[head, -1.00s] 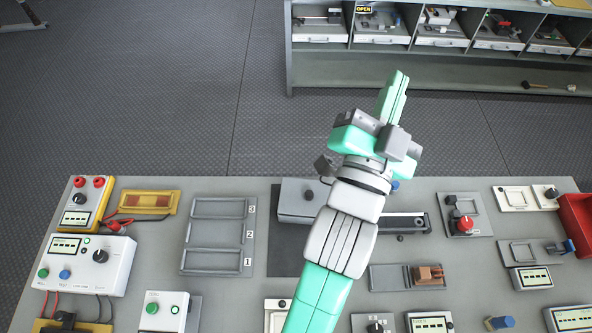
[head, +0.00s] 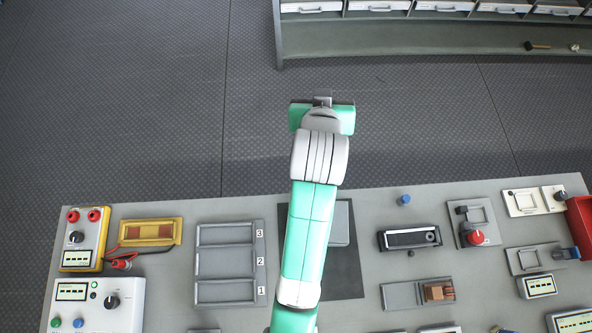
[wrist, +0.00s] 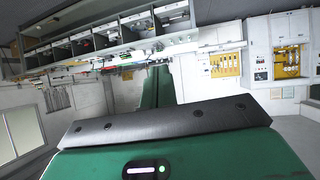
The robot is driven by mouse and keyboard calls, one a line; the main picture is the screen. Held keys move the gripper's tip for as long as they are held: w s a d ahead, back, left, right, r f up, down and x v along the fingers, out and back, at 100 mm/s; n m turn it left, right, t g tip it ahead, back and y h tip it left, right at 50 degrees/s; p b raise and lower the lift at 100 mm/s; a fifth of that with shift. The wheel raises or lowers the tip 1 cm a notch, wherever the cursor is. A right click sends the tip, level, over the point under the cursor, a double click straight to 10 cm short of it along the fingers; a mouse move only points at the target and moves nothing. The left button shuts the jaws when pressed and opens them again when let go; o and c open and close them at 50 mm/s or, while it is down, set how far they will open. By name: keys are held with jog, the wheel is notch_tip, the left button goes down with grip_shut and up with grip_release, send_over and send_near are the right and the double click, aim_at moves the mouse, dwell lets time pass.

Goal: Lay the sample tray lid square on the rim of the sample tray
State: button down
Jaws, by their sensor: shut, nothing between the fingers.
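My gripper (wrist: 157,88) shows in the wrist view as green fingers shut together with nothing between them, pointing toward the shelving and far wall. In the head view my arm reaches past the bench's far edge, over the floor; the fingertips are hidden there. A grey box-like piece (head: 342,222) lies on a dark mat (head: 345,280), partly hidden behind my arm. It may be the sample tray, but I cannot tell whether a lid is on it. No separate lid can be clearly made out. My gripper is well away from it.
On the bench (head: 160,205), a grey three-slot rack (head: 228,248) numbered 1 to 3 lies left of my arm. Meters and a yellow fixture (head: 149,232) stand farther left. A black slotted fixture (head: 409,238) and a red bin (head: 577,222) are right. Shelving (head: 430,30) stands beyond clear floor.

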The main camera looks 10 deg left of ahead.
jog(key=s+f+g, duration=0.2)
jog(key=s+f, duration=0.1)
jog(key=f, duration=0.7)
jog(key=s+f+g+p, duration=0.1)
jog(key=s+f+g, duration=0.2)
jog(key=f, duration=0.7)
jog(key=s+a+f+g+p, duration=0.1)
jog(key=s+f+g, duration=0.2)
jog(key=f, duration=0.7)
jog(key=shift+s+f+n, duration=0.4)
jog(key=shift+s+d, duration=0.1)
jog(key=shift+s, duration=0.15)
